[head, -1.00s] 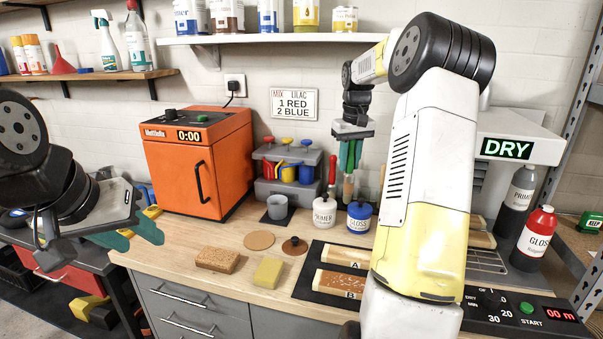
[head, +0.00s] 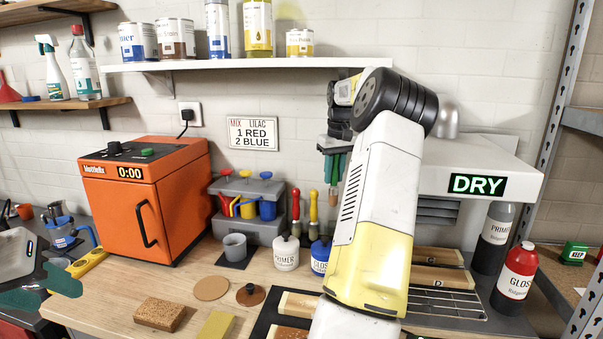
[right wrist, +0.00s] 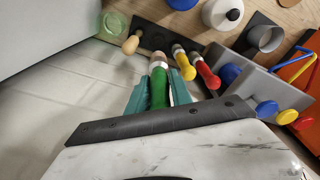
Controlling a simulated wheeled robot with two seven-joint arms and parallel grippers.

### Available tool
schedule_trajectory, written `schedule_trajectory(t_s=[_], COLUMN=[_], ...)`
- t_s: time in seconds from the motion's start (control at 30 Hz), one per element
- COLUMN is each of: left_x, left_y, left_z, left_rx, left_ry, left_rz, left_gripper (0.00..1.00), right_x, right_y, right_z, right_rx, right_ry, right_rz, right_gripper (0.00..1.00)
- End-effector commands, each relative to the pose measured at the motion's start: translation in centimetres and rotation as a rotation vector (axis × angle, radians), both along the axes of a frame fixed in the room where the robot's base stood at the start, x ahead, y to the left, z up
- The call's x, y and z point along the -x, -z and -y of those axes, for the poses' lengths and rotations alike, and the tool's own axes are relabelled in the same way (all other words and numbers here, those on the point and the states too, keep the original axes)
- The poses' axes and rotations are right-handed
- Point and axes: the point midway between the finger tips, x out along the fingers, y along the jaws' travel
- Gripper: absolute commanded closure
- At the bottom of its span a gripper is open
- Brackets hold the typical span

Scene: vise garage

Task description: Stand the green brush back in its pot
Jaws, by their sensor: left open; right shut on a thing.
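My right gripper (right wrist: 158,98) is shut on the green brush (right wrist: 158,88), whose green handle lies between the teal fingers. In the head view the right gripper (head: 335,165) is up behind my right arm, with a tan lower part of the brush below the fingers. A red brush (head: 296,208) and a yellow brush (head: 313,208) stand to its left. In the right wrist view a pale wooden handle (right wrist: 131,43) and a greenish clear vessel (right wrist: 114,25) are near the held brush. I cannot tell which pot is its own. My left gripper (head: 45,290) is open and empty at far left.
A grey caddy (head: 246,203), a grey cup (head: 235,246) and an orange oven (head: 160,205) are left. The dryer (head: 470,180) overhangs at right. My right arm hides some bench.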

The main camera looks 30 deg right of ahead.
Motion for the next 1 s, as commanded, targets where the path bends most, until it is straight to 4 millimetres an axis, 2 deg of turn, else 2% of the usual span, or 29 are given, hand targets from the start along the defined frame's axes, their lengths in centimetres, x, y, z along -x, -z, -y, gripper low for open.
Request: schedule_trajectory(t_s=[1.0], left_x=[0.0], left_y=[0.0], left_z=[0.0], left_rx=[0.000], left_ry=[0.000], left_rz=[0.000], left_gripper=[0.57], right_x=[0.0], right_y=[8.3], right_z=[-0.2], right_rx=[-0.002], right_ry=[-0.003], right_rz=[-0.002], right_gripper=[1.00])
